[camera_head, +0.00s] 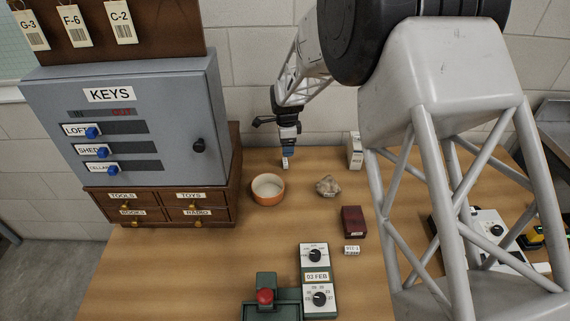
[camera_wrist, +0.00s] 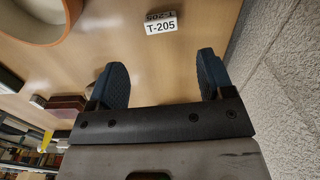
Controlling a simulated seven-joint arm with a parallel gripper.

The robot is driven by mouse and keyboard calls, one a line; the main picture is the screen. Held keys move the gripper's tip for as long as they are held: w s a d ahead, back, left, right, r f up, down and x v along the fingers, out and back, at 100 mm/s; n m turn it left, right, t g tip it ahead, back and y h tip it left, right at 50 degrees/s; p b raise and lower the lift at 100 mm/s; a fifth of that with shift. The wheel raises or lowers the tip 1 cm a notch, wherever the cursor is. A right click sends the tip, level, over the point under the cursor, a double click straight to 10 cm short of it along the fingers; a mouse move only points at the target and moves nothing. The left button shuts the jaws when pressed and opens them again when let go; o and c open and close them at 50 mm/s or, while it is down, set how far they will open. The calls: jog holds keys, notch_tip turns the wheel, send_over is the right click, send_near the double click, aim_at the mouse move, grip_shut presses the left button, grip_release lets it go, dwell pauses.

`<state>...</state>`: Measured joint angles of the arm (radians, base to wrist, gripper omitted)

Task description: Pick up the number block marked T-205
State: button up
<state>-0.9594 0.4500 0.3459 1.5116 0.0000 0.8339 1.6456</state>
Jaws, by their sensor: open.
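The number block marked T-205 (camera_wrist: 161,27) is a small white block with black lettering. In the wrist view it lies on the wooden table beyond my fingertips, centred across the gap between them. My gripper (camera_wrist: 161,65) has two blue fingers spread apart with nothing between them. In the head view my gripper (camera_head: 287,152) points down near the wall, and a small white block (camera_head: 285,163) shows just under it, its marking too small to read there. Another small white block (camera_head: 351,250) lies nearer the front, its marking unclear.
An orange bowl (camera_head: 267,190) stands left of my gripper. A rough stone (camera_head: 328,186), a dark red box (camera_head: 353,221) and a white box (camera_head: 355,151) are to the right. The key cabinet (camera_head: 130,120) stands left, the wall close behind. Dial units (camera_head: 317,275) stand in front.

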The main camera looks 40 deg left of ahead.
aim_at(285, 161)
jog(key=shift+f, duration=0.1)
jog(key=shift+f, duration=1.2)
jog(key=shift+f, duration=0.1)
jog(key=shift+s+a+f, duration=0.1)
jog(key=shift+a+f, duration=0.05)
jog(key=shift+f, duration=1.1)
jog(key=shift+a+f, duration=0.1)
jog(key=shift+f, duration=1.15)
jog(key=shift+c, duration=0.4)
jog(key=c, duration=0.9)
jog(key=shift+r, duration=0.2)
